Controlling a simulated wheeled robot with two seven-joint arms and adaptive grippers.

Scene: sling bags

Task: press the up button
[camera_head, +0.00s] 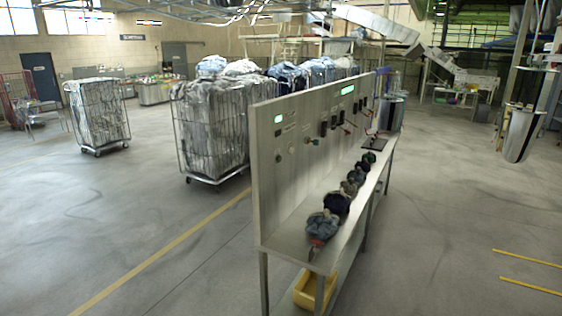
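A grey upright control panel (290,170) stands on a metal bench in the middle of the view, seen at a steep angle. Its face carries small round buttons (291,150), dark switches and coloured knobs. A green lit display (278,118) is near its near end and another green display (347,90) is farther along. The buttons are too small to read, so I cannot tell which one is the up button. Neither of my grippers is in view.
Dark and blue cloth bundles (323,224) lie along the bench shelf. A yellow bin (316,290) is underneath. Wrapped laundry cages (213,130) stand behind the panel, with another cage (97,112) farther left. Metal cylinders (520,133) hang at right. The floor right of the bench is clear.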

